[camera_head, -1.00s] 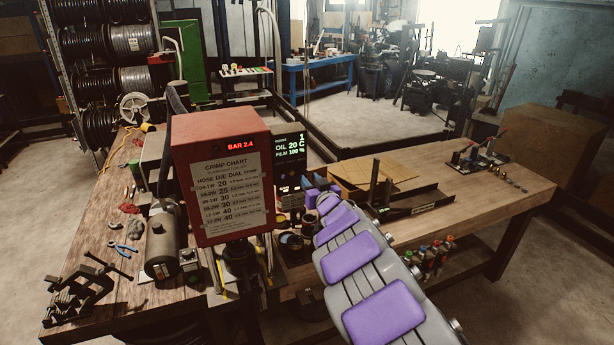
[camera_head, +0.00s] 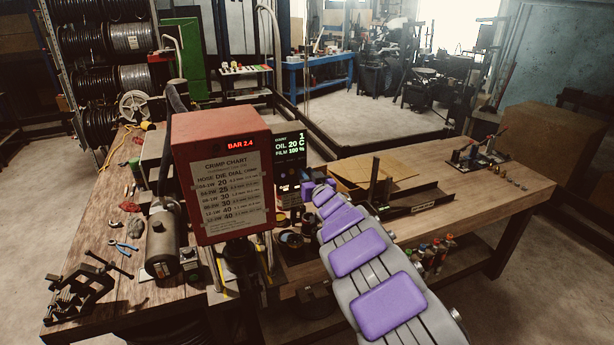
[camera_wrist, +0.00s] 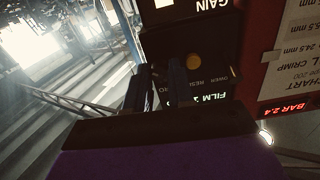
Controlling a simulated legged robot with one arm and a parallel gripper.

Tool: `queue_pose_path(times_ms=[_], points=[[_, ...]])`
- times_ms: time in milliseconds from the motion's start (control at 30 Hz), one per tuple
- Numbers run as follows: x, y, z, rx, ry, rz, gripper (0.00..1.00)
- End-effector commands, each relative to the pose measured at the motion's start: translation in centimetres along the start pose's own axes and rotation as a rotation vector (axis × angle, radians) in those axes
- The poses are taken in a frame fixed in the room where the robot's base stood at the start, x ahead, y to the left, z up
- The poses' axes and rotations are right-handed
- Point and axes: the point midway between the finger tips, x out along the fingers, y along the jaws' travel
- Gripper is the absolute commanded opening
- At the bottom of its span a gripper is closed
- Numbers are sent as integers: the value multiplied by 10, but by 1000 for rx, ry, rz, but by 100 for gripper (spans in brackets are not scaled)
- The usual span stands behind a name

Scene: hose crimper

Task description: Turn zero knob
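The black display box (camera_head: 290,165) stands right of the red crimper and reads OIL 20 C, FILM 100 %. In the wrist view its face (camera_wrist: 160,42) appears upside down, with a GAIN label and a small round orange-yellow spot (camera_wrist: 193,62). I cannot tell whether that spot is a knob or a lamp. No zero knob can be made out; part of the face is behind my fingers. My gripper (camera_wrist: 160,82) is close to the face, its two dark fingers apart with nothing seen between them. In the head view my gripper (camera_head: 308,188) is at the box's lower right.
The red crimper head (camera_head: 222,175), reading BAR 2.4, stands close left of the box. A dark metal channel (camera_head: 420,200) and cardboard sheets (camera_head: 375,172) lie to the right on the wooden bench (camera_head: 480,200). Small round parts sit below the gripper.

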Motion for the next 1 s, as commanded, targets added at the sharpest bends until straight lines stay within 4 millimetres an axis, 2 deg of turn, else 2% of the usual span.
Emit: queue_pose_path(times_ms=[33,100,767,800,900,1000], points=[[0,0,0,0,0,0,7],[0,0,0,0,-1,0,0],[0,0,2,-119,-4,-1,0],[0,0,2,-119,-5,-1,24],[0,0,2,-119,-4,-1,33],[0,0,2,-119,-3,-1,34]])
